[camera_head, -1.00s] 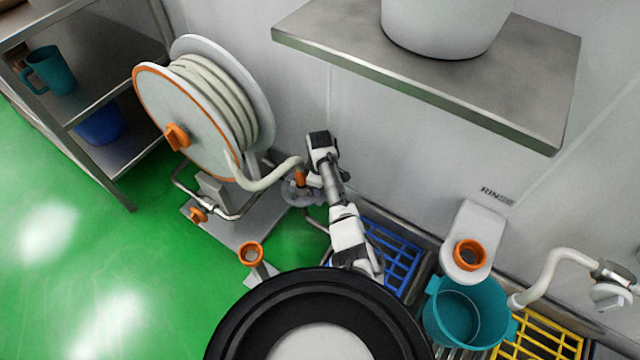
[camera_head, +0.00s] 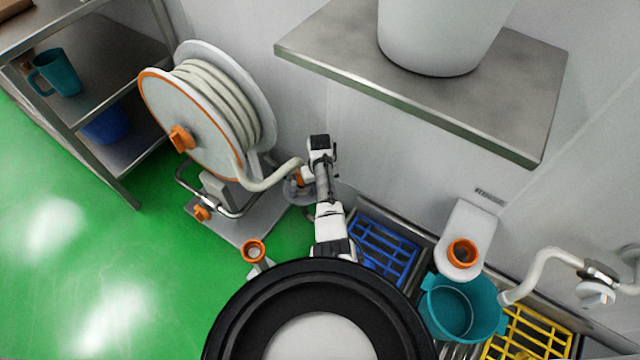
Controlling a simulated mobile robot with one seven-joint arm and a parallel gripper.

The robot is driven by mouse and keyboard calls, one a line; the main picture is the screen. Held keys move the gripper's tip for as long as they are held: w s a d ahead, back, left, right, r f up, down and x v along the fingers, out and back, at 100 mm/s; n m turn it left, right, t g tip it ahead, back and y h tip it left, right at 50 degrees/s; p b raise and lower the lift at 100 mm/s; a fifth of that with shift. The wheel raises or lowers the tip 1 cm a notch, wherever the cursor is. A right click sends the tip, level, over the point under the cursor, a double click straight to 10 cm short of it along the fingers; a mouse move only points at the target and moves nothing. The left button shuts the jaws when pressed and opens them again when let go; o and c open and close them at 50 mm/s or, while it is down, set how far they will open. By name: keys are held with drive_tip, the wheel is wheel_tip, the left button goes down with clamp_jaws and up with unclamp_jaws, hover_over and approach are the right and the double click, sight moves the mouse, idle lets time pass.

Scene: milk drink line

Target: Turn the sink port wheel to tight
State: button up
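A white wall fitting with an orange ring (camera_head: 463,253) stands at the right, above a teal tub; it looks like the sink port, and the ring may be its wheel. My arm reaches forward in the middle, far to the left of this fitting. My gripper (camera_head: 303,180) is at the arm's far end, beside the orange end of the reel's hose. It is small and partly hidden by the arm, so I cannot tell whether its fingers are open or hold the hose end.
A hose reel (camera_head: 190,115) stands at the left, and an orange-topped post (camera_head: 254,252) nearer me. A steel shelf (camera_head: 500,110) with a white container overhangs the right. Blue (camera_head: 385,252) and yellow (camera_head: 530,335) grates, a teal tub (camera_head: 450,308) and a white pipe (camera_head: 535,270) line the wall.

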drive_tip(key=shift+m, duration=0.8)
drive_tip(key=o, duration=1)
wheel_tip(320, 180, up, 14)
drive_tip(key=shift+f+p, duration=0.1)
drive_tip(key=shift+p, duration=0.65)
